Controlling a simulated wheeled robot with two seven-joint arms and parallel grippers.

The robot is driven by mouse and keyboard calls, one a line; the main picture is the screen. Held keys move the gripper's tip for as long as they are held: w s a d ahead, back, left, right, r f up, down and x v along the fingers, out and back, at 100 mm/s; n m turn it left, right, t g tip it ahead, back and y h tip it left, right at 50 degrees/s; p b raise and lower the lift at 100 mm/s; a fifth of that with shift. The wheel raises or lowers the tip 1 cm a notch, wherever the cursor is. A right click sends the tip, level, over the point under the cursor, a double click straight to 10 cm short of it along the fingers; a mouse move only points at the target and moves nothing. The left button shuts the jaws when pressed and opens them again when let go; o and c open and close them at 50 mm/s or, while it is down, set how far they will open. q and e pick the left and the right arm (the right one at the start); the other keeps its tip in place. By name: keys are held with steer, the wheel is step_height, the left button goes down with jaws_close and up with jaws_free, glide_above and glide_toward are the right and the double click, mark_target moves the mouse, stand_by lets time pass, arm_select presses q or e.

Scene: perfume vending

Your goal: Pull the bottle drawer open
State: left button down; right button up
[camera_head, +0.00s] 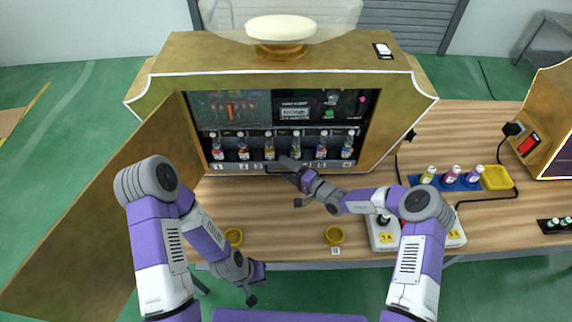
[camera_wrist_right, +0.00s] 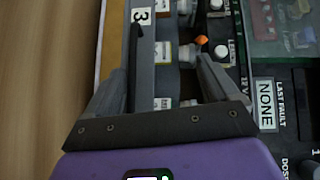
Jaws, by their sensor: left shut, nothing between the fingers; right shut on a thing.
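The bottle drawer (camera_head: 230,167) is the low grey strip with number labels along the bottom of the vending machine's opening. Several small bottles (camera_head: 243,152) stand in a row behind its front. My right gripper (camera_head: 291,181) is at the middle of the drawer front, shut on the dark drawer handle (camera_wrist_right: 143,70). In the right wrist view its fingers stand on either side of the drawer's front edge, near label 3; the exact contact is partly hidden. My left gripper (camera_head: 252,285) is shut and empty, low near the table's front edge, away from the drawer.
The machine's brown door (camera_head: 105,205) stands wide open on the left. A grey button box (camera_head: 382,235) sits right, behind my right arm. A blue rack (camera_head: 450,184) with small bottles and a yellow tray (camera_head: 497,178) stand farther right.

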steer(key=shift+s+d+r+t+p, duration=0.2)
steer(key=shift+d+r+p, duration=0.1)
steer(key=shift+d, duration=0.45)
steer(key=shift+s+d+r+t+p, duration=0.15)
steer(key=shift+d+r, duration=0.1)
steer(key=shift+d, duration=0.45)
steer(key=shift+c, duration=1.3)
steer(key=shift+f+p+v, duration=0.15)
steer(key=shift+p+v, duration=0.15)
steer(key=shift+v, duration=0.65)
steer(key=shift+f+p+v, duration=0.15)
steer(key=shift+p+v, duration=0.15)
steer(key=shift+v, duration=0.7)
steer(key=shift+c, duration=1.3)
steer(key=shift+s+d, duration=0.1)
steer(key=shift+s, duration=0.05)
steer(key=shift+c, duration=1.4)
steer(key=shift+s+f, duration=0.25)
steer(key=shift+s, duration=0.05)
